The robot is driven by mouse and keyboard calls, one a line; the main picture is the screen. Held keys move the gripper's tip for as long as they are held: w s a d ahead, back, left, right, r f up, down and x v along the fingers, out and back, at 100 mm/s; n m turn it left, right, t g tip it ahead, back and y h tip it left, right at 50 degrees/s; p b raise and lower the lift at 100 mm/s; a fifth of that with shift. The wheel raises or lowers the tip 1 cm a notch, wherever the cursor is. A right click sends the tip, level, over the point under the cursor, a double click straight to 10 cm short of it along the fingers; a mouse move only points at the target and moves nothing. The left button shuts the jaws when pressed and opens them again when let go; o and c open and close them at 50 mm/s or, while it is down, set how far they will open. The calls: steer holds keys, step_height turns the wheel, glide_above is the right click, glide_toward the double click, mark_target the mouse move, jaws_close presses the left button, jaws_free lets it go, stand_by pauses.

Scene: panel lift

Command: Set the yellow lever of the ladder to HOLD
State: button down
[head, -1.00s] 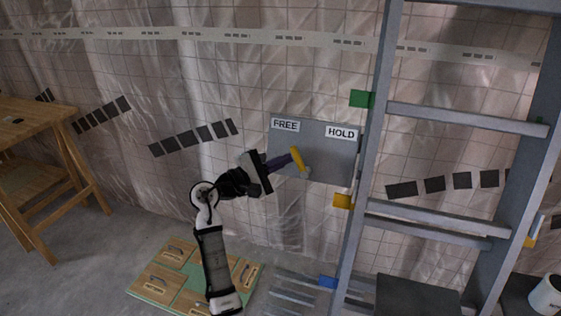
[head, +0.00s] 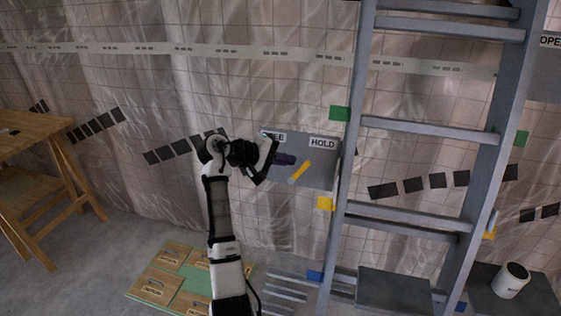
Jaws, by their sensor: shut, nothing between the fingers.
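The yellow lever (head: 300,171) sits on a grey panel (head: 322,176) left of the ladder (head: 354,150). Its upper end tilts to the right, toward the HOLD label (head: 322,143) at the panel's upper right. The FREE label (head: 274,136) at the upper left is partly covered by my gripper. My gripper (head: 292,160) is shut and empty, its dark fingers pointing right, just left of the lever's upper part. I cannot tell whether they touch it.
The ladder's rail carries green (head: 340,113), yellow (head: 325,203) and blue (head: 315,277) tabs. A wooden table (head: 30,130) stands at left. A board with wooden panels (head: 184,300) lies on the floor. A white mug (head: 511,279) stands at lower right.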

steer(key=shift+s+d+p, duration=0.1)
steer(key=shift+d+p, duration=0.75)
steer(key=shift+p, duration=0.1)
steer(key=shift+d, duration=0.15)
